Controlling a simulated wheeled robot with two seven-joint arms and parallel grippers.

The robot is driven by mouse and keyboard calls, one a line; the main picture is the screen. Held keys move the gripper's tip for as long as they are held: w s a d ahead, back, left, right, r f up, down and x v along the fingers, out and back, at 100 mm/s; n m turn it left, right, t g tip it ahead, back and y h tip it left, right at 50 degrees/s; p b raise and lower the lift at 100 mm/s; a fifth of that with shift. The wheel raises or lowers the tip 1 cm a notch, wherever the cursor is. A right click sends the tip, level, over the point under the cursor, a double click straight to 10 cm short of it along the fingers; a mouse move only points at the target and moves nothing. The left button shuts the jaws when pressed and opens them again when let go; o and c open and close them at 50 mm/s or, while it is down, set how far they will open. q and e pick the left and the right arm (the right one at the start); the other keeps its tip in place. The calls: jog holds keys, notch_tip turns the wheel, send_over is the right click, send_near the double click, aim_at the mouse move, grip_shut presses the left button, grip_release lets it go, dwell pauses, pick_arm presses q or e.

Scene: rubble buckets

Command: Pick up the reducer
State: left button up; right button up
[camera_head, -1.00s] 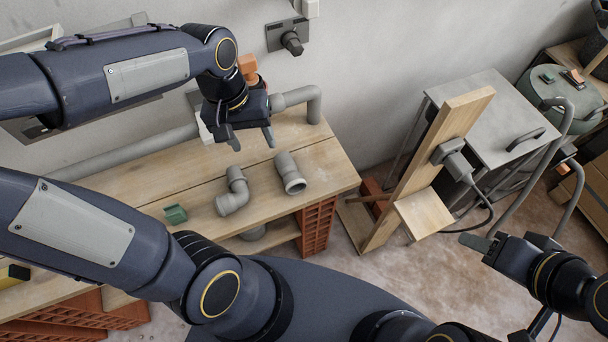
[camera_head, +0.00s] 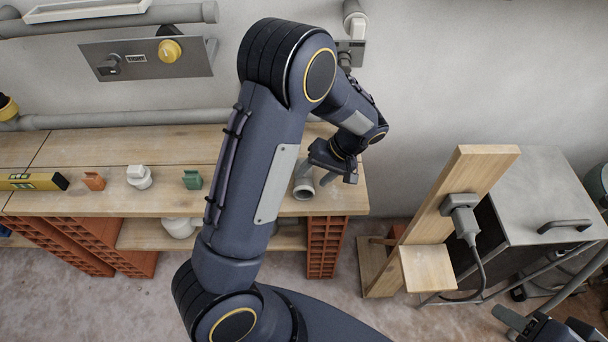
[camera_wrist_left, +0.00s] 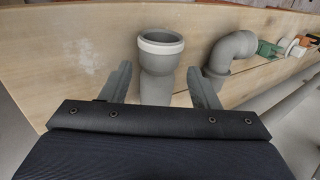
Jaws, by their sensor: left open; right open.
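My right gripper (camera_head: 532,326) is at the bottom right edge, open, away from the bench and partly cut off.
A green piece (camera_head: 192,179), a white fitting (camera_head: 139,177), an orange piece (camera_head: 94,181) and a yellow level (camera_head: 33,181) are along the bench. A wooden stand (camera_head: 432,215) rises right of the bench.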

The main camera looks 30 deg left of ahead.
aim_at(309, 181)
pick_arm(q)
jog(key=x, duration=0.3)
jog(key=shift+s+f, duration=0.1)
jog(key=shift+f, duration=0.1)
jog(key=c, duration=0.8)
jog(key=shift+r, duration=0.5)
notch_tip(309, 181, up, 2)
jog(key=shift+r, duration=0.2)
jog(key=s+r, duration=0.3)
jog(key=s, duration=0.1)
jog(key=s+a+r, duration=0.1)
jog(key=s+r, duration=0.2)
jog(key=s, duration=0.2)
jog(key=s+a+r, duration=0.1)
jog(key=s+r, duration=0.2)
jog(key=s, duration=0.2)
jog(key=shift+r, duration=0.35)
